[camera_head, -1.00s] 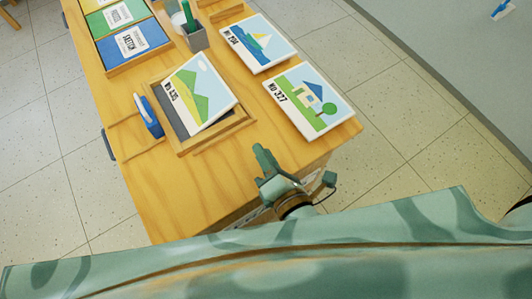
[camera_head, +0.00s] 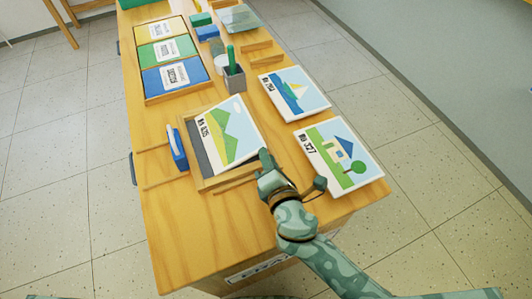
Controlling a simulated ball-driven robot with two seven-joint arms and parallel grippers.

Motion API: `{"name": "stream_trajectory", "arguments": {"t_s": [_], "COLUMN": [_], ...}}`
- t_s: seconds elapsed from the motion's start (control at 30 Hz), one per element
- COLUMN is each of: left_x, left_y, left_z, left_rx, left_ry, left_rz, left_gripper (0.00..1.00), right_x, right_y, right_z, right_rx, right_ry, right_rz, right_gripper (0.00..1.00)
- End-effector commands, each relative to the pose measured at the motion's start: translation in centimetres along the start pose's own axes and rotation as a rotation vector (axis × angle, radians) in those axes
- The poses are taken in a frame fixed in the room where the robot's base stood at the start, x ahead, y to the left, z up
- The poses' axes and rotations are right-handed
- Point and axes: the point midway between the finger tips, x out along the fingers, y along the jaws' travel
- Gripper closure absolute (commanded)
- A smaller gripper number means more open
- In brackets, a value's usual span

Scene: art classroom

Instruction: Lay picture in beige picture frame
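The beige picture frame (camera_head: 208,184) lies on the wooden table, with its dark grey inside showing along the left. A picture of green hills, marked No 435 (camera_head: 228,138), lies over the frame, skewed and seemingly tilted, covering its upper and right rim. Two other pictures lie flat to the right: a sailboat picture (camera_head: 296,93) and a house picture, No 327 (camera_head: 340,158). My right gripper (camera_head: 291,171) is open and empty, just right of the frame's lower right corner and near the house picture. The picture's lower right corner is close to a finger; contact is unclear. My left gripper is out of view.
A blue object (camera_head: 178,150) stands left of the frame, near thin wooden strips. The table's front left is bare.

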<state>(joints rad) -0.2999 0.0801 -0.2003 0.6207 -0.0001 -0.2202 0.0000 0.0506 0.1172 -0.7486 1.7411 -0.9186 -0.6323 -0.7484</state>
Motion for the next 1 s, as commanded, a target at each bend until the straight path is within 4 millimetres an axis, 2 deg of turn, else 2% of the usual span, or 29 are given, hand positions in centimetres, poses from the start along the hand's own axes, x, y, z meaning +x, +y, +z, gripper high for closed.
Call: {"name": "stream_trajectory", "arguments": {"t_s": [0.2,0.57,0.67,1.0], "left_x": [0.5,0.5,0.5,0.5], "left_y": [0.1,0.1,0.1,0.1], "left_z": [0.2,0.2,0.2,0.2], "left_rx": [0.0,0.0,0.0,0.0], "left_ry": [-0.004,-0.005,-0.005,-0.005], "left_rz": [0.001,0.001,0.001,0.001], "left_gripper": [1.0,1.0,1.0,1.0], "right_x": [2.1,2.4,2.4,2.4], "right_y": [-0.1,0.0,0.0,-0.1], "right_z": [-0.1,0.0,0.0,0.0], "right_rx": [0.0,0.0,0.0,-0.002], "right_ry": [0.0,0.0,0.0,0.0], "right_rz": [0.0,0.0,0.0,-0.001], "right_gripper": [0.77,0.77,1.0,1.0]}}
